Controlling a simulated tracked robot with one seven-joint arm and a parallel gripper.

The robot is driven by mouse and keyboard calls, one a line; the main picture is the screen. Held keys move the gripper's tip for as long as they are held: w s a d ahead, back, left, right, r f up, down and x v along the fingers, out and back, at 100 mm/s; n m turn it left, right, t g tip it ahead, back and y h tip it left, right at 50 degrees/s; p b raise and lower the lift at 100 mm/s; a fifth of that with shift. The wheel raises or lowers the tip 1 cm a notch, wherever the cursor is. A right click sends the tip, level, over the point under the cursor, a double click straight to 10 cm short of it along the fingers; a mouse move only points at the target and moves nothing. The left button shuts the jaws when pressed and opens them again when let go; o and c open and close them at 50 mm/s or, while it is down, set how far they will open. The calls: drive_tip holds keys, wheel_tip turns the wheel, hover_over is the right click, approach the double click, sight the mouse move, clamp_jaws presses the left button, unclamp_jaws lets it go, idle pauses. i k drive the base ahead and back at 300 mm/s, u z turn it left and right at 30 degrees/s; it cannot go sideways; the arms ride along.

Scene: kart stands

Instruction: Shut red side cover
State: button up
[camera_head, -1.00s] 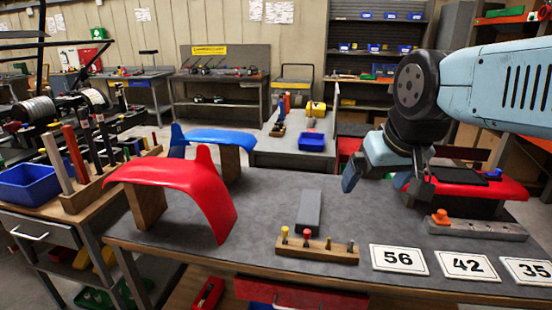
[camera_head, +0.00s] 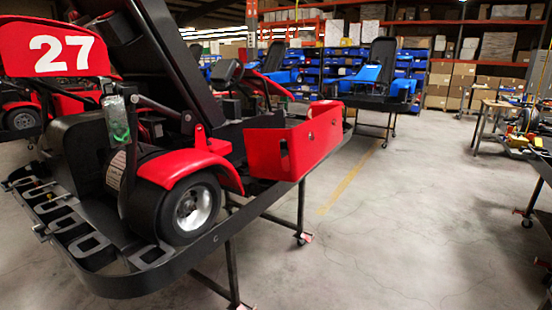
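A red side cover (camera_head: 297,146) is on the near side of a black and red kart (camera_head: 222,160). It stands out from the kart's side at an angle, ajar, with its outer end toward the right and a dark slot near its left end. Its hinge is not clear to see. The kart rests on a raised stand (camera_head: 232,268). My gripper is not in view.
Free concrete floor (camera_head: 400,230) lies to the right. Blue karts (camera_head: 372,85) on stands and shelves of boxes are behind. A workbench (camera_head: 490,125) is at the far right.

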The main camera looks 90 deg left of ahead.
sight(264, 161)
drive_tip(key=u, duration=0.4)
drive_tip(key=i, duration=0.2)
drive_tip(key=u, duration=2.7)
drive_tip(key=k, duration=0.85)
drive_tip(key=u, duration=0.25)
drive_tip(key=i, duration=0.75)
drive_tip(key=z, duration=0.2)
